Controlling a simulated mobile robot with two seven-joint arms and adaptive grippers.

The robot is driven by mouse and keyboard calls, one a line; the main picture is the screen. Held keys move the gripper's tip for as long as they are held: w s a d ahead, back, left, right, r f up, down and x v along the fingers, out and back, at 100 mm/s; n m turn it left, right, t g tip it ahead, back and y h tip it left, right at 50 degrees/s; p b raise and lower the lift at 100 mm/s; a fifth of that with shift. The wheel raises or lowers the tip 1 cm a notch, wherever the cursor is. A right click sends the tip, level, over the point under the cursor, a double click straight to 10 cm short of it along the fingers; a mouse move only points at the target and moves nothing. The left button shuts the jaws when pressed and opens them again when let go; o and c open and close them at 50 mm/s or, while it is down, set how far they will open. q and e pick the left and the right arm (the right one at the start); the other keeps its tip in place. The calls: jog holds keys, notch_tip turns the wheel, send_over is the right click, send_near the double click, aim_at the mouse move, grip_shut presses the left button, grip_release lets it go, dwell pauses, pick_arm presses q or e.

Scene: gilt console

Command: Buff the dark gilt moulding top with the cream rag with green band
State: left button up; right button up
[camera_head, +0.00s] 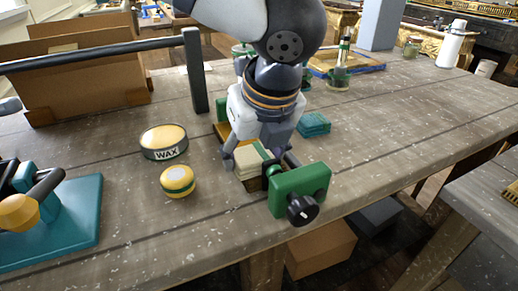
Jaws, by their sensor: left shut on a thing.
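My left gripper (259,162) points down over the bench and is shut on the cream rag with green band (246,166). The rag lies between its fingers, low over the dark gilt moulding (253,184). The moulding shows only in part below the rag, beside a green clamp block (300,190) with a black knob. The gripper hides most of the moulding top. I cannot tell whether the rag presses on it. My right gripper is not in view.
A wax tin (164,143) and a yellow round pot (178,181) stand left of the clamp. A teal-based tool (60,222) is at far left, below a dark bar (100,53). A folded teal cloth (314,124) lies right of the gripper. The bench's right side is mostly clear.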

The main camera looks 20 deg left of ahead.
aim_at(252, 144)
pick_arm(q)
jog(key=shift+w+d+f, duration=0.1)
jog(key=shift+w+d, duration=0.05)
jog(key=shift+w, duration=0.15)
jog(key=shift+w+a, duration=1.35)
jog(key=shift+a, duration=0.25)
jog(key=shift+w+a, duration=1.4)
jog(key=shift+a, duration=0.2)
jog(key=shift+w+a, duration=1.35)
jog(key=shift+a, duration=0.25)
jog(key=shift+w+d, duration=0.2)
jog(key=shift+w, duration=0.1)
jog(key=shift+d, duration=0.15)
jog(key=shift+s+d, duration=1.2)
jog(key=shift+d, duration=0.15)
jog(key=shift+s+d, duration=2.15)
jog(key=shift+d, duration=0.05)
jog(key=shift+s+d, duration=1.05)
jog(key=shift+s, duration=0.1)
jog(key=shift+a+r, duration=0.1)
jog(key=shift+r, duration=3)
